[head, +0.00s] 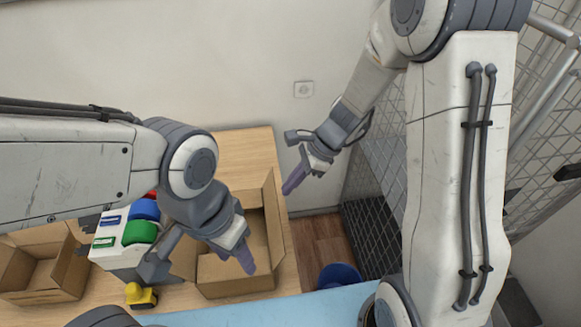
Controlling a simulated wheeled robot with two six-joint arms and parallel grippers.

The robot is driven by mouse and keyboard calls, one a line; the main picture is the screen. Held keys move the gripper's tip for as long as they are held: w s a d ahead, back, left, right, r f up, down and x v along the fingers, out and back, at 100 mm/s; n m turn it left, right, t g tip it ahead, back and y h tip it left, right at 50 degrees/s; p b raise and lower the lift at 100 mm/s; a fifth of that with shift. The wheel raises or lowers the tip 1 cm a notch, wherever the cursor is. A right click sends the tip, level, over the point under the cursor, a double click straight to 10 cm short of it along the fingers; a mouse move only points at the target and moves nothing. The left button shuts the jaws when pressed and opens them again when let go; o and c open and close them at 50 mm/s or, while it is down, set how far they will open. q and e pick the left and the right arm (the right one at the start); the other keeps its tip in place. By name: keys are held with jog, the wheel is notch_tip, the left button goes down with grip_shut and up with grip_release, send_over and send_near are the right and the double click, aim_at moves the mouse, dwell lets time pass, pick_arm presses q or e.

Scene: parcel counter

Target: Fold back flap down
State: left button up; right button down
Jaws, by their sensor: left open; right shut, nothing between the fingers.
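An open brown cardboard box (235,284) stands on the wooden counter, partly hidden by my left arm. A flap (274,207) stands up at its back right. The back edge is partly covered by my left wrist, so I cannot tell exactly how the back flap lies. My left gripper (246,262) is open and empty, pointing down over the front part of the box. My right gripper (292,184) is shut and empty, pointing down beside the back right corner of the box, apparently apart from it.
A smaller open box (40,272) stands at the left. A white holder with blue (144,210) and green (139,232) rolls and a yellow toy-like item (140,295) are beside my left arm. The back counter (245,150) is bare. A wire mesh wall is at the right.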

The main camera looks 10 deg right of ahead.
notch_tip(320, 180, down, 9)
jog(key=b, duration=0.9)
jog(key=a, duration=0.1)
jog(key=a+r+p, duration=0.1)
jog(key=a, duration=0.3)
jog(key=shift+w+a+r+p, duration=0.1)
jog(key=shift+a+r+p, duration=0.1)
jog(key=shift+r+p, duration=0.1)
jog(key=a+f+b, duration=0.4)
jog(key=a+f, duration=0.1)
jog(key=a, duration=0.1)
jog(key=shift+a+f+b, duration=0.3)
jog(key=shift+f, duration=0.15)
